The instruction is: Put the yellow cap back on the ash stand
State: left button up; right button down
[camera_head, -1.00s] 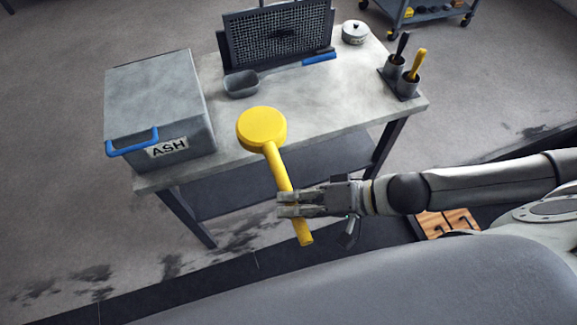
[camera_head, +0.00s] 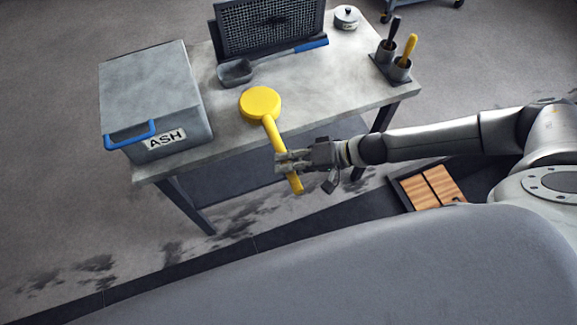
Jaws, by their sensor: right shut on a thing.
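The yellow cap (camera_head: 260,103) is a round disc on a long yellow handle. My right gripper (camera_head: 281,161) is shut on that handle, near its lower end. The disc shows over the front part of the grey table top (camera_head: 330,80); I cannot tell whether it touches it. A grey lidded box (camera_head: 155,95) marked ASH, with a blue handle, stands at the table's left end. Which part is the ash stand is not clear from the picture. My left gripper is not in view.
A scoop (camera_head: 236,73) with a blue-ended handle lies behind the disc, before a mesh screen (camera_head: 270,32). Two cups (camera_head: 400,70) holding handled tools stand at the right end. A small lidded pot (camera_head: 346,17) is at the back right.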

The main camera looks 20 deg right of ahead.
jog(key=shift+w+f, duration=0.15)
jog(key=shift+f, duration=1.65)
jog(key=c, duration=1.2)
grip_release()
jog(key=shift+f, duration=0.1)
jog(key=v, duration=1.2)
jog(key=shift+r, duration=0.25)
